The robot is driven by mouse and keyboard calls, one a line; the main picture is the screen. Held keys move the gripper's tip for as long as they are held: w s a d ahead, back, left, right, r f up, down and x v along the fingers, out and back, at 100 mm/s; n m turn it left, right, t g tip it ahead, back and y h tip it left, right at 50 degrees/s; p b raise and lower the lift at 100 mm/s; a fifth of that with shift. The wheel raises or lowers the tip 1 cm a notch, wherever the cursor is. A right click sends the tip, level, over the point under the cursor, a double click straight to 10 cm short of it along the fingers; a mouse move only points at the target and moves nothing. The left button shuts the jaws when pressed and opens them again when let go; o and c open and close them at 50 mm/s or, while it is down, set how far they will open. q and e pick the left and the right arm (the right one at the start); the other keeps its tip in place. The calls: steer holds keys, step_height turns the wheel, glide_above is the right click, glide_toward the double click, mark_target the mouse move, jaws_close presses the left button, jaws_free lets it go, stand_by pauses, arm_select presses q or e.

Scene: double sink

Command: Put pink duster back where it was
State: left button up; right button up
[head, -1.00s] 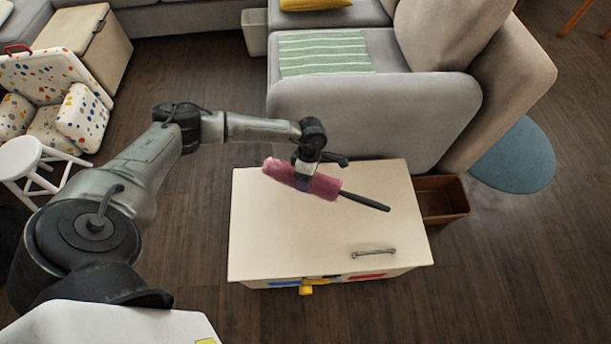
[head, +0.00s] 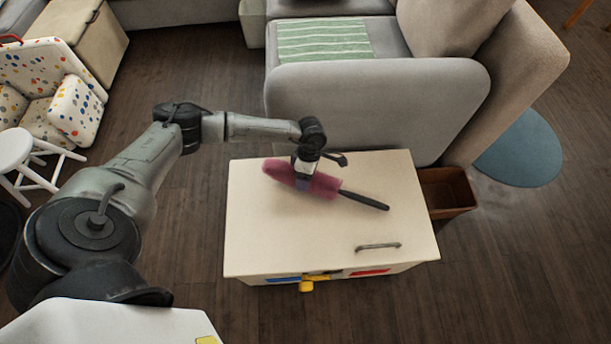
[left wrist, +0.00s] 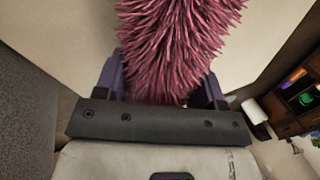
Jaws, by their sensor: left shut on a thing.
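The pink duster (head: 323,187) has a fluffy pink head and a black handle pointing to the lower right in the head view. My left gripper (head: 303,182) is shut on its pink head from above, over the cream chest top (head: 300,240). Whether the duster touches the top or is just above it, I cannot tell. In the left wrist view the pink bristles (left wrist: 175,45) fill the space between the fingers; the handle is not seen there. My right gripper is not in view.
A grey metal handle (head: 378,246) lies on the chest top near its front edge. A grey sofa (head: 375,110) stands right behind the chest. A brown bin (head: 447,192) sits to its right. A white stool (head: 30,160) and a dotted chair (head: 60,100) are at the left.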

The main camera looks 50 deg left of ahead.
arm_select(q)
steer(key=shift+f+b, duration=0.45)
steer(key=shift+f, duration=0.2)
steer(key=o, duration=1)
steer(key=p+v, duration=0.6)
steer(key=v, duration=0.8)
steer(key=shift+p, duration=0.4)
